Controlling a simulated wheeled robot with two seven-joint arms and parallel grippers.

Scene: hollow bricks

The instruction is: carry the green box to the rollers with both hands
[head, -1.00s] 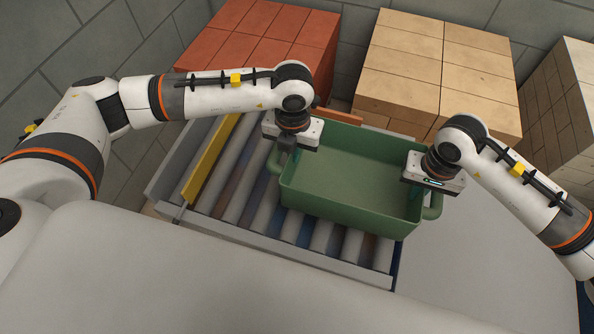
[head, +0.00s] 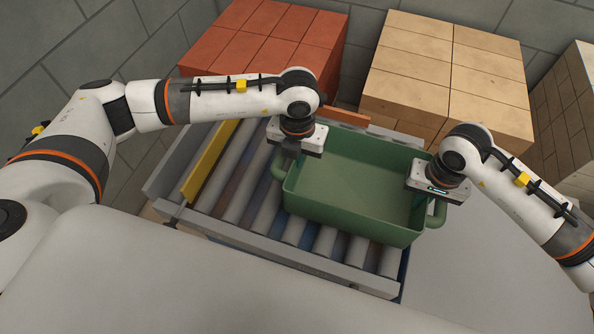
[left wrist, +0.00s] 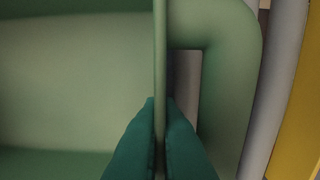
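The green box (head: 355,188) is an open, empty tub with a handle at each end. It is over the rollers (head: 265,215); I cannot tell whether its bottom touches them. My left gripper (head: 290,155) is at the box's left end. In the left wrist view, its teal fingers (left wrist: 160,135) lie close on both sides of the box's thin wall (left wrist: 160,60), beside the handle (left wrist: 232,85). My right gripper (head: 431,192) is over the right rim by the right handle (head: 437,214). Its fingers are hidden under its body.
A yellow bar (head: 209,162) crosses the rollers left of the box. A red brick stack (head: 270,40) and a tan brick stack (head: 445,75) stand behind; paler bricks (head: 568,120) are at far right. An orange-brown piece (head: 343,117) is behind the box. Bare rollers lie to the left.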

